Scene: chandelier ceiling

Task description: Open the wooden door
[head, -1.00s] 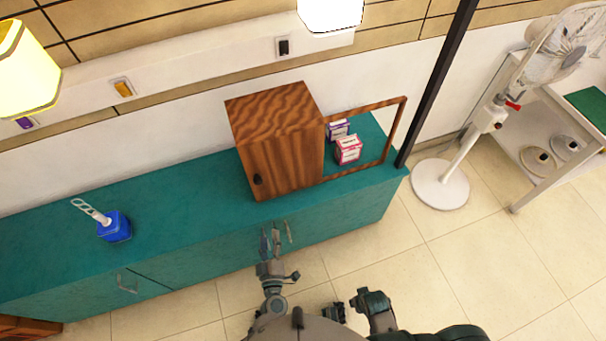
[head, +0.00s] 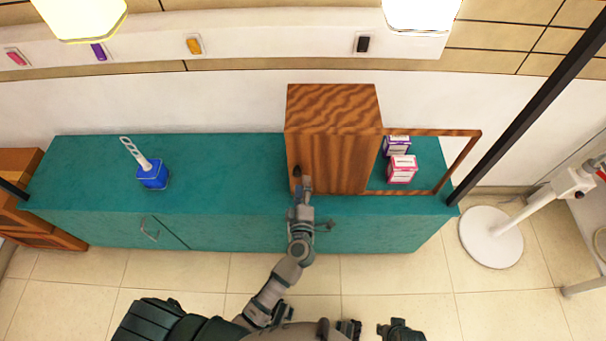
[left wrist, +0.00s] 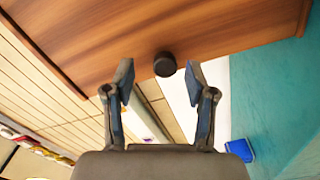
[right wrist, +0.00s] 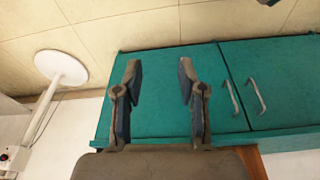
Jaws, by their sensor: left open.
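The wooden cabinet stands on the teal counter in the head view. Its wooden door (head: 338,165) is the striped front panel and looks closed. A round black knob (head: 297,171) sits near the door's left edge. My left gripper (head: 304,187) is at the knob, and its fingers partly overlap the door in the head view. In the left wrist view the fingers are spread and empty (left wrist: 160,80), with the knob (left wrist: 165,64) beyond and between the fingertips, apparently not gripped. My right gripper (right wrist: 160,75) is open and empty, facing the teal cupboard front.
A blue holder with a white handle (head: 152,178) stands on the teal counter (head: 230,160). A dark post (head: 530,110) and a white stand base (head: 490,237) are right.

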